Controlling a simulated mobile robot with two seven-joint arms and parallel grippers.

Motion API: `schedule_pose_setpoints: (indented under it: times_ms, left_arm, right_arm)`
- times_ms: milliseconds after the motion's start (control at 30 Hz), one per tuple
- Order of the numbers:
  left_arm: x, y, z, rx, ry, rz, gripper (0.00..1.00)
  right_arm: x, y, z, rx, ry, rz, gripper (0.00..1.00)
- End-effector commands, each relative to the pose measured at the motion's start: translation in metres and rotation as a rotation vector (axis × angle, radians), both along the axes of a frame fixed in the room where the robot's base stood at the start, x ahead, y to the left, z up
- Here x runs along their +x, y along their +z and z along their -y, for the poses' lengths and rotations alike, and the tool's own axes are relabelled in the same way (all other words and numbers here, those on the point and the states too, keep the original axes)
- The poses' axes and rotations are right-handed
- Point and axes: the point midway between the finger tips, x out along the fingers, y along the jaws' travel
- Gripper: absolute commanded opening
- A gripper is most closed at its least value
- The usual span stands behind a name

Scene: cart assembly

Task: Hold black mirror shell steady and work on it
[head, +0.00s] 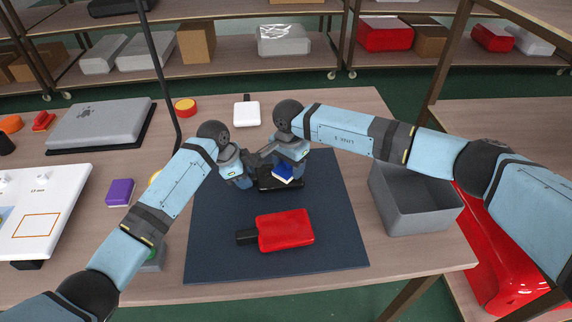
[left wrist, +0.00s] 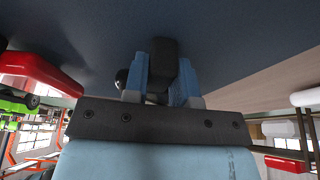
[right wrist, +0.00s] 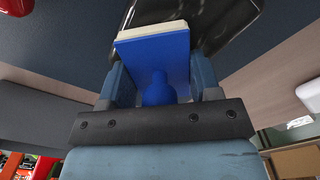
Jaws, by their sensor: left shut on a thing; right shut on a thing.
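The black mirror shell (head: 266,184) lies on the dark blue mat (head: 215,240), near its far edge, partly hidden by my grippers. Its glossy surface also shows in the right wrist view (right wrist: 212,22). My left gripper (head: 258,160) is shut on a black part (left wrist: 163,58) that appears to be the shell's stem. My right gripper (right wrist: 160,92) is shut on the knob of a blue block (right wrist: 152,55) with a pale pad on its face. In the head view the blue block (head: 283,174) is at the shell; I cannot tell whether the pad touches it.
A red mirror shell (head: 286,230) with a black stem lies nearer on the mat. A grey bin (head: 418,215) stands right of the mat. A white mirror-like piece (head: 246,113) lies behind it, and a purple block (head: 120,192) lies to the left.

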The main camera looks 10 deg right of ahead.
Motion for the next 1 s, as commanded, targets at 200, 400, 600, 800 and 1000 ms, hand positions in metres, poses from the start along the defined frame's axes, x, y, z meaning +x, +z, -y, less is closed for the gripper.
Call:
schedule_pose_setpoints:
  times_ms: [200,400,600,800,1000]
  left_arm:
    - [0.000,0.000,0.000,0.000,0.000,0.000,0.00]
    - [0.000,0.000,0.000,-0.001,0.000,0.000,0.00]
    - [0.000,0.000,0.000,0.000,0.000,0.000,0.00]
    - [0.000,0.000,0.000,0.000,0.000,0.000,0.00]
    - [0.000,0.000,0.000,0.000,0.000,0.000,0.00]
  right_arm:
    - [0.000,-0.001,-0.016,0.000,0.000,0.001,0.23]
    - [-0.001,0.003,-0.025,0.000,0.000,0.001,0.23]
    - [-0.001,0.031,-0.025,-0.001,0.000,0.002,0.23]
    - [-0.001,0.050,-0.025,0.001,0.000,0.003,0.23]
    - [-0.001,0.068,-0.025,0.001,0.001,0.002,0.23]
